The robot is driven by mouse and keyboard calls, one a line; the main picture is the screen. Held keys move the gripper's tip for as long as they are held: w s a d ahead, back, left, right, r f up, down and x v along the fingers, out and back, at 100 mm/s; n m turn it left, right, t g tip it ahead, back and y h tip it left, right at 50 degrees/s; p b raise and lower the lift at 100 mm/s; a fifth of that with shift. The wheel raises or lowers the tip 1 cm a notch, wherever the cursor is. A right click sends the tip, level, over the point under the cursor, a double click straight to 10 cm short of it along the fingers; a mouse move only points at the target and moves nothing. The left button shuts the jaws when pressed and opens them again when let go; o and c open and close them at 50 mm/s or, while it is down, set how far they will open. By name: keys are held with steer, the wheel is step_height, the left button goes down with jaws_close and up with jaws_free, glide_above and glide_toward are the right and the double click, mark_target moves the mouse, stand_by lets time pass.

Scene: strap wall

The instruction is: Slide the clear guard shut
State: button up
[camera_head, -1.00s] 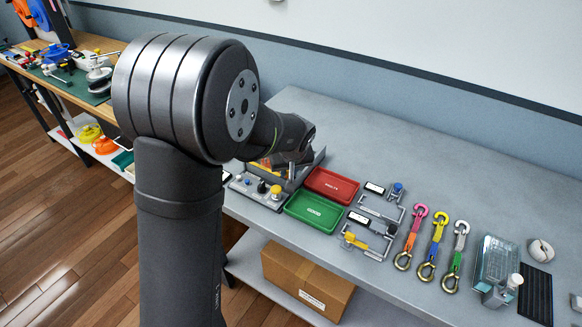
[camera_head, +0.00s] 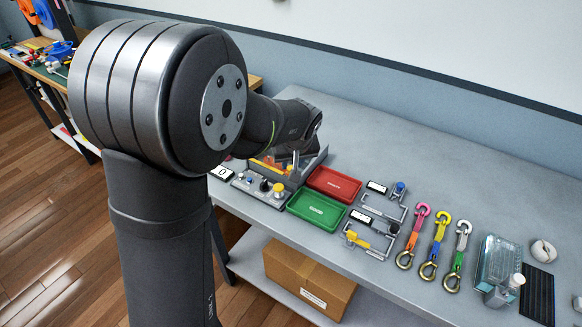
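My gripper (camera_head: 293,150) is over a grey station (camera_head: 312,163) at the left part of the bench. Its fingers are small, dark and partly hidden by my own arm, so I cannot tell whether they are open or shut. Orange-yellow parts (camera_head: 268,166) show in the station below the gripper. A pale upright post (camera_head: 296,160) stands close to the gripper; I cannot tell whether they touch. I cannot make out the clear guard with certainty; my arm covers much of the station.
A control panel (camera_head: 250,186) with knobs sits in front of the station. Red (camera_head: 335,183) and green (camera_head: 315,210) trays lie to its right. Latch fixtures, several hooked straps (camera_head: 438,240) and a clear box (camera_head: 497,262) lie further right. The bench's back is clear.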

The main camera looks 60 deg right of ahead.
mark_target(291, 168)
steer(key=v, duration=1.2)
steer(key=shift+r, duration=0.3)
steer(key=shift+a+f, duration=0.1)
steer(key=x, duration=1.7)
steer(key=shift+f, duration=0.15)
steer(key=shift+o, duration=0.4)
